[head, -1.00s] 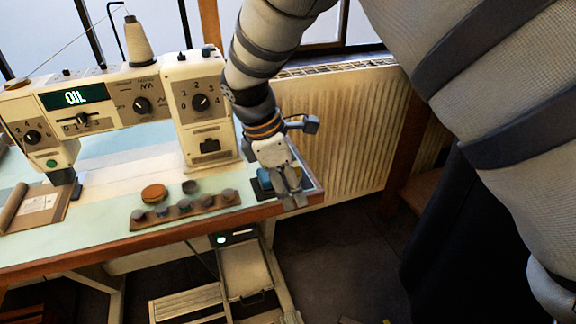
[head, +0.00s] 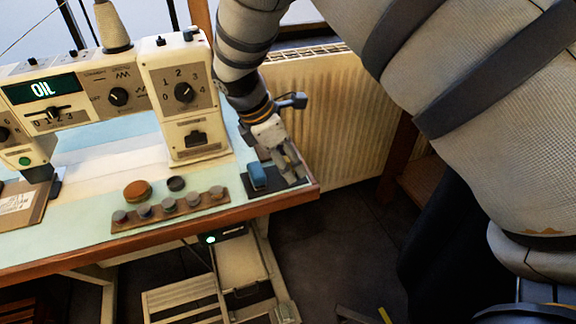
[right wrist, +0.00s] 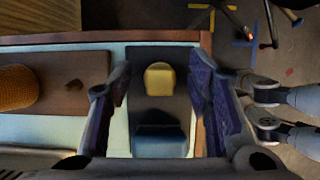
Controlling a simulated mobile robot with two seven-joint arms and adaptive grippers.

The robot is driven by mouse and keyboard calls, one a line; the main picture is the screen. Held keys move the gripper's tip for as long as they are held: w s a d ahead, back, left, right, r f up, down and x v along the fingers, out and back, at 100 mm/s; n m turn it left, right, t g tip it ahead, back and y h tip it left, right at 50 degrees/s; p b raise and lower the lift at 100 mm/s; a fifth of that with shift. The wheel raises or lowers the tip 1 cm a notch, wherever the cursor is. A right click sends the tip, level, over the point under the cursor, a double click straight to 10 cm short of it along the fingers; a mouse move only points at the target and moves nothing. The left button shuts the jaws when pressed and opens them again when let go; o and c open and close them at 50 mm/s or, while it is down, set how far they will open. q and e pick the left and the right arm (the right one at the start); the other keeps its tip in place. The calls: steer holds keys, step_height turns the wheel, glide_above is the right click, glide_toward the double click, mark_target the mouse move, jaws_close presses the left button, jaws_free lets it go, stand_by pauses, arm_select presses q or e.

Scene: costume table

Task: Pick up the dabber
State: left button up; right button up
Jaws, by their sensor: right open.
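A small yellow, rounded piece (right wrist: 160,79) stands on a dark mat (right wrist: 147,55) in the right wrist view, with a blue block (right wrist: 160,141) nearer the wrist. I cannot tell for sure which of them is the dabber. In the head view the blue block (head: 257,175) shows on the dark mat (head: 262,190) at the table's right end; the yellow piece is hidden there. My right gripper (head: 287,172) is over the mat, right of the blue block. It is open, and its fingers (right wrist: 158,80) stand either side of the yellow piece. My left gripper is out of view.
A brown strip (head: 127,227) with several grey knobs lies left of the mat. An orange-brown round pad (head: 137,191) and a dark cup-like piece (head: 177,183) lie behind it. A sewing machine (head: 182,100) stands behind. The table's front edge (head: 225,219) is close.

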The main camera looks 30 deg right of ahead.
steer(key=c, duration=1)
